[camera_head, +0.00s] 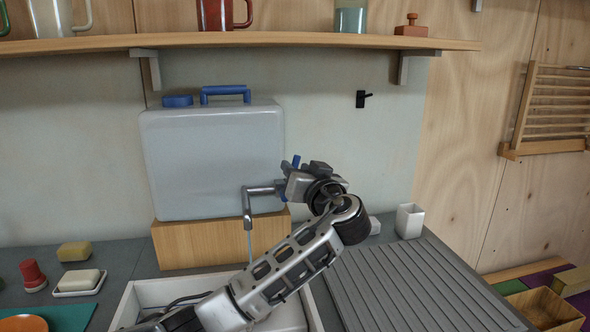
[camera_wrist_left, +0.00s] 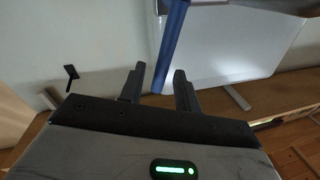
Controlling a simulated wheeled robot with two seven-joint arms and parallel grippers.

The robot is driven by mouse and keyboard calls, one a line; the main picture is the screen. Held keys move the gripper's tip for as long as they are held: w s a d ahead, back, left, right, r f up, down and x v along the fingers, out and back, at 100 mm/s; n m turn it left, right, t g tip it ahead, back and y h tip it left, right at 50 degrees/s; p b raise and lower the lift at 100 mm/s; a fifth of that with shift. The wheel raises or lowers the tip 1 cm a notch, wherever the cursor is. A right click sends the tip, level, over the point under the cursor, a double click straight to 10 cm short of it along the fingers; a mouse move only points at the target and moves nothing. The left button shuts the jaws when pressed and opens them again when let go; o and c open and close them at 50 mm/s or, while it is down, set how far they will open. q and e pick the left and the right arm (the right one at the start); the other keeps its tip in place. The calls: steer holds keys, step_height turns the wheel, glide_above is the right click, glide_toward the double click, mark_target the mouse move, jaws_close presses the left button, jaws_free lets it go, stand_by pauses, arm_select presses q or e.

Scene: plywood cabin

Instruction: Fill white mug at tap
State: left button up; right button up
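A whitish mug (camera_head: 52,16) stands on the wall shelf, cut off by the top of the head view. The metal tap (camera_head: 247,204) comes out of the grey water tank (camera_head: 205,160), and a thin pale line, likely water, runs down from its spout. The tap's blue lever (camera_head: 296,161) shows beside my left gripper (camera_head: 300,176). In the left wrist view the blue lever (camera_wrist_left: 171,45) stands between or just beyond the two spread fingertips (camera_wrist_left: 159,82); contact cannot be told. My left forearm hides part of the sink (camera_head: 125,305). My right gripper is out of view.
The shelf (camera_head: 290,40) also holds a red mug (camera_head: 216,14), a greenish glass (camera_head: 350,19) and a stamp-like wooden piece (camera_head: 411,27). A white cup (camera_head: 409,220) stands by the ribbed draining board (camera_head: 400,285). Soap (camera_head: 79,281) and a red-topped item (camera_head: 33,274) sit left.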

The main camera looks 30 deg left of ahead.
arm_select(q)
steer(key=b+v, duration=0.3)
steer(key=v, duration=1.1)
stand_by(6.6)
